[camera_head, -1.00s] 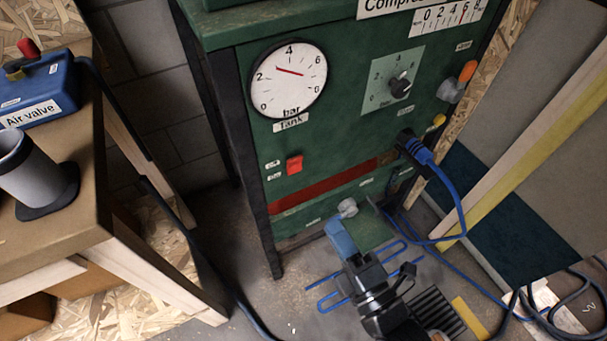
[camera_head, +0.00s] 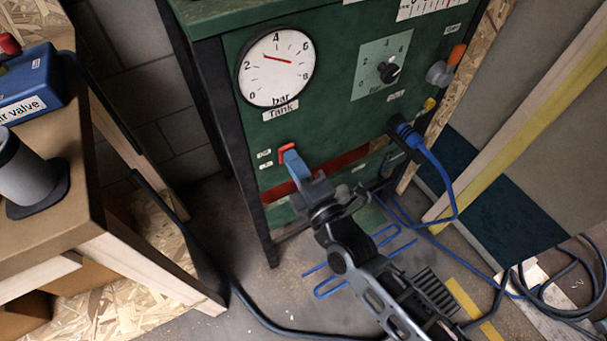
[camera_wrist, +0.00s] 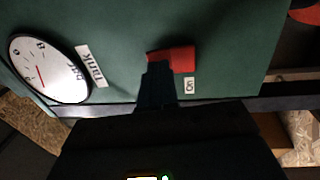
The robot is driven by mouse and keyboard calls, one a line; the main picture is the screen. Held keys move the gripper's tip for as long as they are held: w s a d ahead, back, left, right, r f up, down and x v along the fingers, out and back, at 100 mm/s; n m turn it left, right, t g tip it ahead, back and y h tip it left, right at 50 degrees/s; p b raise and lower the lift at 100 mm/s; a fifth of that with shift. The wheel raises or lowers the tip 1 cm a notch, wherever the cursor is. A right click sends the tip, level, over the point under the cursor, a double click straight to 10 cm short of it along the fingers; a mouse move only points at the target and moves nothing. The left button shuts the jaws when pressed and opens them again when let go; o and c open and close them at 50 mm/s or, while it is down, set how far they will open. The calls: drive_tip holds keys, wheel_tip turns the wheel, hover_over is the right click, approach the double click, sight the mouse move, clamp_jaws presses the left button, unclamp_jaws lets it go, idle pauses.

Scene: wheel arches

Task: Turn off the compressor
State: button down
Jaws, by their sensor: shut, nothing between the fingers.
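The compressor (camera_head: 345,130) is a green cabinet with a round tank gauge (camera_head: 276,68) and a black dial knob (camera_head: 388,72). Its red rocker switch (camera_head: 287,150) sits low on the left of the panel, beside two small white labels. In the wrist view the red switch (camera_wrist: 181,58) shows just past my fingertips, with a label below it. My gripper (camera_head: 292,162) is shut and empty, its blue fingertips at the switch and covering part of it. It also shows in the wrist view (camera_wrist: 157,82). I cannot tell whether the tips touch the switch.
A workbench (camera_head: 60,190) at the left holds a blue air valve box (camera_head: 32,82) and a grey cylinder (camera_head: 25,172). A blue hose (camera_head: 442,180) plugs into the panel at the right. Dark cables (camera_head: 560,300) lie on the floor.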

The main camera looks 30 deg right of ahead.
drive_tip(key=shift+w, duration=0.2)
drive_tip(key=r+p, duration=0.1)
drive_tip(key=p, duration=0.1)
drive_tip(key=shift+w+p, duration=0.2)
drive_tip(key=shift+p, duration=0.15)
drive_tip(key=shift+f+b, duration=0.3)
drive_tip(key=shift+b, duration=0.1)
drive_tip(key=shift+s, duration=0.1)
